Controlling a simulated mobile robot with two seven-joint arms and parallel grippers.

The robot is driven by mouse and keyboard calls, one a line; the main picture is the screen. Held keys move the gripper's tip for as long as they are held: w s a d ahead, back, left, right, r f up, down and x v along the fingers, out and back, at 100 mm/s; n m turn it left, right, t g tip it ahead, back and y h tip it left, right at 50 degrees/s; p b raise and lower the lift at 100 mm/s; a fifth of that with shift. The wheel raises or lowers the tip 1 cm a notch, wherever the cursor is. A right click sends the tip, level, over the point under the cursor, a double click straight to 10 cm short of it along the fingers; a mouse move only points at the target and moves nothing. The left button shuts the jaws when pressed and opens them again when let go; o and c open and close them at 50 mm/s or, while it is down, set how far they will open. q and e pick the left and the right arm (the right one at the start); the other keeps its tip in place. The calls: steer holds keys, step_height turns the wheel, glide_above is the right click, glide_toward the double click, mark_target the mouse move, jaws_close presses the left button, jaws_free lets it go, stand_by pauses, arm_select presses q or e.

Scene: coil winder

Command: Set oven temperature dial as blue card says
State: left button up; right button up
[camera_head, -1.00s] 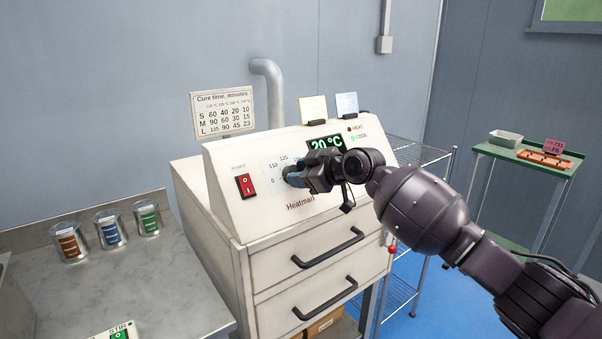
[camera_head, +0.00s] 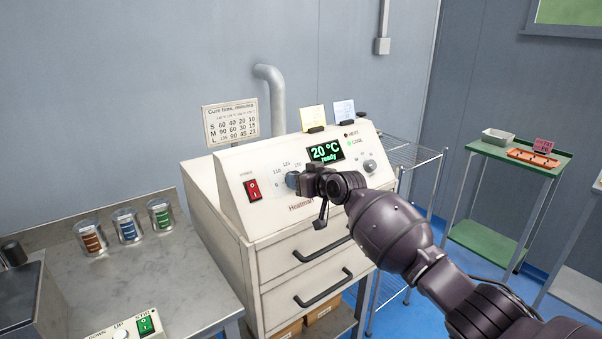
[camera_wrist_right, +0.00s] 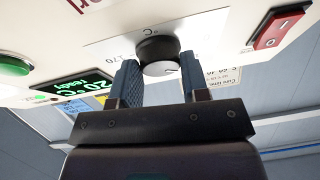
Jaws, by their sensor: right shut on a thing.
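The oven (camera_head: 240,200) is a white cabinet with a sloped control panel. Its temperature dial (camera_wrist_right: 158,50) is a round black knob in the right wrist view, which shows the panel upside down. My right gripper (camera_wrist_right: 157,70) is shut on the dial, one blue finger on each side. In the head view my right gripper (camera_head: 293,180) hides the dial and part of its scale; 110 and 125 show. I cannot tell the dial's setting. The blue card (camera_head: 345,112) stands on top of the oven, its writing too small to read. My left gripper is not in view.
The display (camera_head: 326,151) reads 20 °C ready. A cure time chart (camera_head: 231,122) stands behind.

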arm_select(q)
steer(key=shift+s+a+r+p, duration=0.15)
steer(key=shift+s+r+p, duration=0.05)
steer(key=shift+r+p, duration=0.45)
arm_select(e)
steer(key=shift+m+t+h, duration=0.3)
steer(key=shift+m+h, duration=0.1)
steer(key=shift+m, duration=0.6)
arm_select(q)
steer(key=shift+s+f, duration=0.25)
arm_select(e)
steer(key=o, duration=0.9)
steer(key=shift+s+d+r, duration=0.1)
steer(key=shift+s+r, duration=0.05)
steer(key=shift+s, duration=0.05)
arm_select(q)
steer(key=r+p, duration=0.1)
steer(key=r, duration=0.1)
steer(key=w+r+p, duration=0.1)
steer(key=p, duration=0.1)
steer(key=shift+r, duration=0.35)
arm_select(e)
steer(key=v, duration=1)
steer(key=shift+s+d, duration=0.1)
steer(key=shift+s, duration=0.05)
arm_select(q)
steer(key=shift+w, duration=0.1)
